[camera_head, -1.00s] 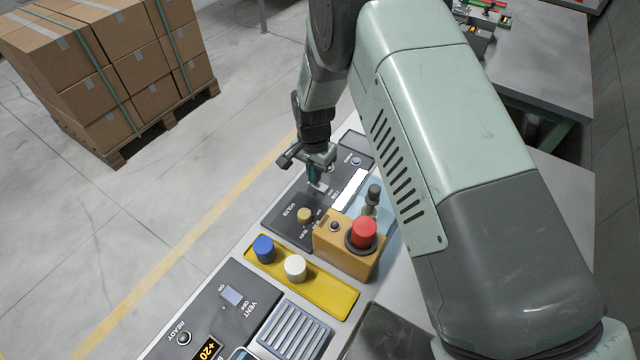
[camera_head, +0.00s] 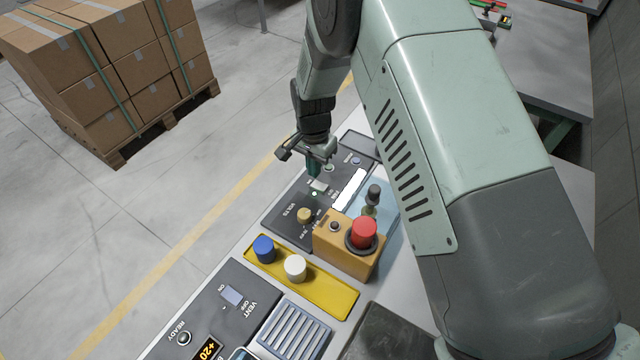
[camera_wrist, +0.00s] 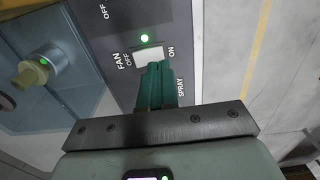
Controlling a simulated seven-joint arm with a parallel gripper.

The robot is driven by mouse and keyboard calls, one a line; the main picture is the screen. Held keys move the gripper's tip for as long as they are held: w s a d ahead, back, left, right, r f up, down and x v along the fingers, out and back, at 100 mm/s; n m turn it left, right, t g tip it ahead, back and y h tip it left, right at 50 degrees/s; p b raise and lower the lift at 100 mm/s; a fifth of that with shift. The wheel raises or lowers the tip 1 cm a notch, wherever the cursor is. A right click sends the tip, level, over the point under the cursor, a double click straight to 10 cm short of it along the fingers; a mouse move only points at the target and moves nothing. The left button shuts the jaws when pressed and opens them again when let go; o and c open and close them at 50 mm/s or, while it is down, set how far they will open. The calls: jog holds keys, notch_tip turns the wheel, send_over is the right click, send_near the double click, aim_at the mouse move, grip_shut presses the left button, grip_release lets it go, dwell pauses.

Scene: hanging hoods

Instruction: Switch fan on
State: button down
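The fan switch (camera_wrist: 151,56) is a white rocker on a dark panel, marked FAN, with OFF on one side and ON on the other. A small green light (camera_wrist: 144,38) glows beside it. In the head view the switch (camera_head: 320,185) sits on the far part of the console, with the lit green dot (camera_head: 314,194) next to it. My gripper (camera_wrist: 155,72) has its two teal fingers together with nothing between them. In the wrist view the tips overlap the switch's near edge; in the head view my gripper (camera_head: 314,172) appears just above it. The rocker's exact tilt is hard to tell.
A yellow-orange box with a red button (camera_head: 364,232) stands beside the panel. A tan knob (camera_head: 304,215), a blue button (camera_head: 264,249), a white button (camera_head: 295,268) and a vent switch (camera_head: 232,295) lie nearer. A clear blue-tinted cover (camera_wrist: 50,60) is beside the fan panel.

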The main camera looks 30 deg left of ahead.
notch_tip(320, 180, up, 4)
jog(key=shift+f, duration=0.1)
dwell(0.4)
jog(key=w+d+r+t+y, duration=0.1)
jog(key=w+d+r, duration=0.1)
jog(key=d+r, duration=0.95)
jog(key=w+d+r+t, duration=0.1)
jog(key=w+d+r, duration=0.1)
jog(key=d+r, duration=0.9)
jog(key=s+d+r+t, duration=0.2)
jog(key=s+d+r, duration=0.7)
jog(key=d+r, duration=0.25)
jog(key=s+d+r+t+h, duration=0.1)
jog(key=s+d, duration=0.6)
jog(key=s, duration=0.3)
jog(key=shift+s+t, duration=0.2)
jog(key=shift+t, duration=0.1)
